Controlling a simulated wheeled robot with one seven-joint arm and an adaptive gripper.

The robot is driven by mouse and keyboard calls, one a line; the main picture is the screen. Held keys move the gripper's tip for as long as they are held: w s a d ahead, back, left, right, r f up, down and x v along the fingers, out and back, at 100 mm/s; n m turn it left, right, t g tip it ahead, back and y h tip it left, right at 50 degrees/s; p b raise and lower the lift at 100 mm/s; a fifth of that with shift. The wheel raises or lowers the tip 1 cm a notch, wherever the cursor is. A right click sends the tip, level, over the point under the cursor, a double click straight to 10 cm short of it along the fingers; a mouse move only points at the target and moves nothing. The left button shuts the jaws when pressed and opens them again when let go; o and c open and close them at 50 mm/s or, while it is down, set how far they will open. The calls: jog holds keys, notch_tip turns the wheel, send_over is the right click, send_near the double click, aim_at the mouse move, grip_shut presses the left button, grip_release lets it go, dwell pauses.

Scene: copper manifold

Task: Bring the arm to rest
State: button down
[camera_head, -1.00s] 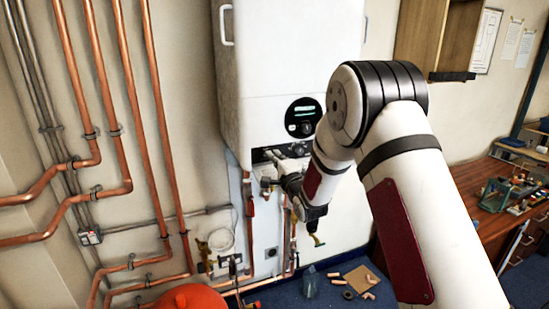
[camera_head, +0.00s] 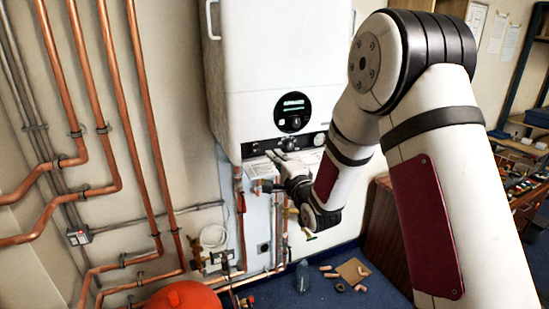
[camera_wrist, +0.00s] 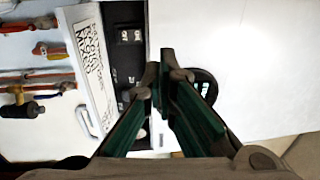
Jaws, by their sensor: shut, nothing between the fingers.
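My arm reaches from the right of the head view towards the white boiler (camera_head: 270,60). My gripper (camera_head: 272,156) is in front of the boiler's lower control strip, below the round display (camera_head: 293,111). In the wrist view the two green fingers of my gripper (camera_wrist: 166,72) come together at the tips, shut and empty. The boiler's white front and the dark display (camera_wrist: 204,86) lie beyond the fingers, turned sideways. Whether the fingertips touch the boiler cannot be told.
A labelled white flap (camera_wrist: 90,60) hangs at the boiler's underside, close left of the fingers in the wrist view. Copper pipes (camera_head: 150,130) run up the left wall. A red vessel (camera_head: 185,296) stands low in front. Fittings and a cardboard piece (camera_head: 353,271) lie on the blue floor.

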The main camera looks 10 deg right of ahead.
jog(key=s+d+r+n+g+h, duration=0.45)
jog(key=s+r+n+g, duration=0.2)
jog(key=s, duration=0.55)
jog(key=s+d+f+n+g+b, duration=0.1)
jog(key=s+n+g, duration=0.5)
jog(key=s, duration=2.3)
jog(key=n, duration=0.3)
jog(key=shift+f+g, duration=0.2)
jog(key=shift+g, duration=0.15)
jog(key=shift+s, duration=0.1)
